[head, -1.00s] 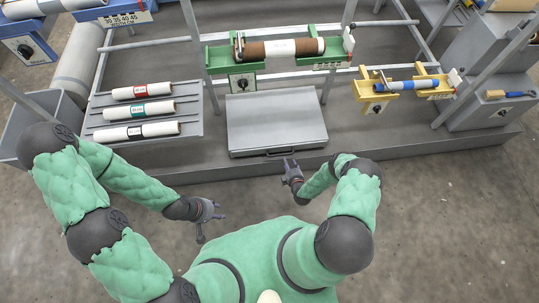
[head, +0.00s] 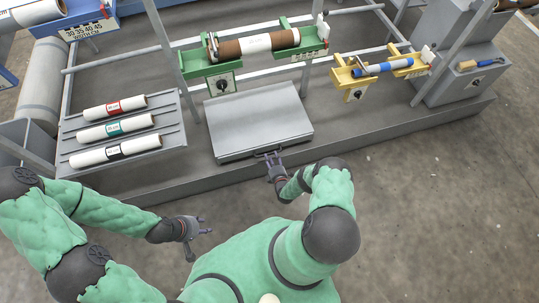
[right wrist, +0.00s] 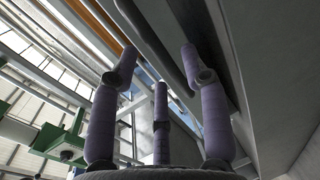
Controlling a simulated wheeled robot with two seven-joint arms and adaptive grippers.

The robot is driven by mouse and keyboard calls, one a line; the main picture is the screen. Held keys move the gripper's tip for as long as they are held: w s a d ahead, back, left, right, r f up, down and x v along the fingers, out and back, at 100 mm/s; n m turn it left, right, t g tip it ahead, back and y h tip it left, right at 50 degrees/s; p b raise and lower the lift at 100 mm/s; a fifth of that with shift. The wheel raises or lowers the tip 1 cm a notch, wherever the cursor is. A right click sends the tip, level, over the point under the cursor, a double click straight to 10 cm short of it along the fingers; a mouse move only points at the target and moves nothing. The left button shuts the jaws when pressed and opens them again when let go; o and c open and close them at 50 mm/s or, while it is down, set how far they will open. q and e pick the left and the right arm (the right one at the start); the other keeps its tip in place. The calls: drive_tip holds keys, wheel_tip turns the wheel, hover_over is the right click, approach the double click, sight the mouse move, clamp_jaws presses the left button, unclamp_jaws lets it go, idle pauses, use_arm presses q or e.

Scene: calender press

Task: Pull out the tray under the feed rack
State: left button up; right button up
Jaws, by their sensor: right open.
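The tray (head: 258,122) is a flat grey box on the grey base below the green feed rack (head: 250,52). My right gripper (head: 268,155) is open at the middle of the tray's front edge, where the handle is; the gripper largely hides the handle. In the right wrist view my spread fingers (right wrist: 160,75) point up towards a dark bar beside a grey face; I cannot tell whether they touch it. My left gripper (head: 198,238) is open and empty over the floor, left of my body and apart from the tray.
A sloping grey shelf (head: 72,128) with red-, green- and black-labelled rolls stands left of the tray. A yellow rack (head: 345,77) with a blue roll is to the right. A grey cabinet with a brush (head: 480,64) stands far right. The floor in front is clear.

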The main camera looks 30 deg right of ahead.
drive_tip(key=shift+b+x, duration=0.5)
drive_tip(key=shift+x, duration=1.25)
clamp_jaws()
